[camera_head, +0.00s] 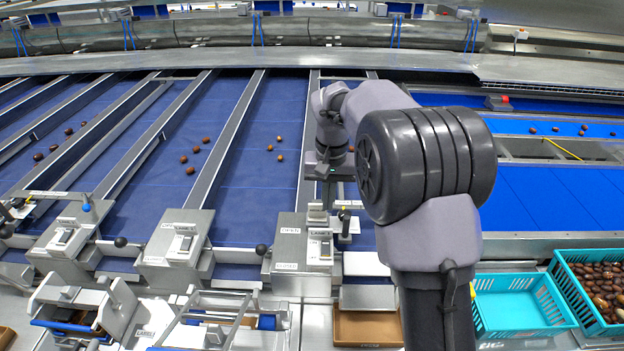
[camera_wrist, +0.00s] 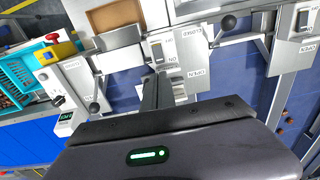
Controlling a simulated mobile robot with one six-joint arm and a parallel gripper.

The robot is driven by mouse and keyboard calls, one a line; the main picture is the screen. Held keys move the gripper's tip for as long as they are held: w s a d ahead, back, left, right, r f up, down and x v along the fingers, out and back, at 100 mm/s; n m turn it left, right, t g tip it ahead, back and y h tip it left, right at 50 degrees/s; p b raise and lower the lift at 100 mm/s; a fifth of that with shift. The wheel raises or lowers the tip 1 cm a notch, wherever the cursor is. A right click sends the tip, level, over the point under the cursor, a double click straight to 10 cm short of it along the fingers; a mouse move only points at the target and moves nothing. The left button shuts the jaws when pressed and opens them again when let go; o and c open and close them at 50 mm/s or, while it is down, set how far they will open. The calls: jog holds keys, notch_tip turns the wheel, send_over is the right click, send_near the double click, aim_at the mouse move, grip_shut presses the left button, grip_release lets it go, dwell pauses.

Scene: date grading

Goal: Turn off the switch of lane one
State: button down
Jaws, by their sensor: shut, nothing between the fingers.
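In the head view, my gripper body is over the lane behind the box, partly hidden by my arm. I cannot tell whether the fingertips touch the box. The rocker's position is too small to tell.
A similar box (camera_head: 175,247) with its own switch stands to the left. A black ball-ended handle (camera_head: 262,249) juts beside the lane one box. A red-and-yellow stop button (camera_wrist: 54,42) shows in the wrist view. Turquoise crates (camera_head: 484,329) stand front right.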

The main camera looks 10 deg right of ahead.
aim_at(325, 243)
jog(key=f, duration=0.5)
jog(key=w+f, duration=0.1)
jog(key=f, duration=0.4)
jog(key=f+b, duration=0.1)
jog(key=f, duration=0.4)
jog(key=shift+w+d, duration=0.15)
jog(key=shift+w, duration=0.1)
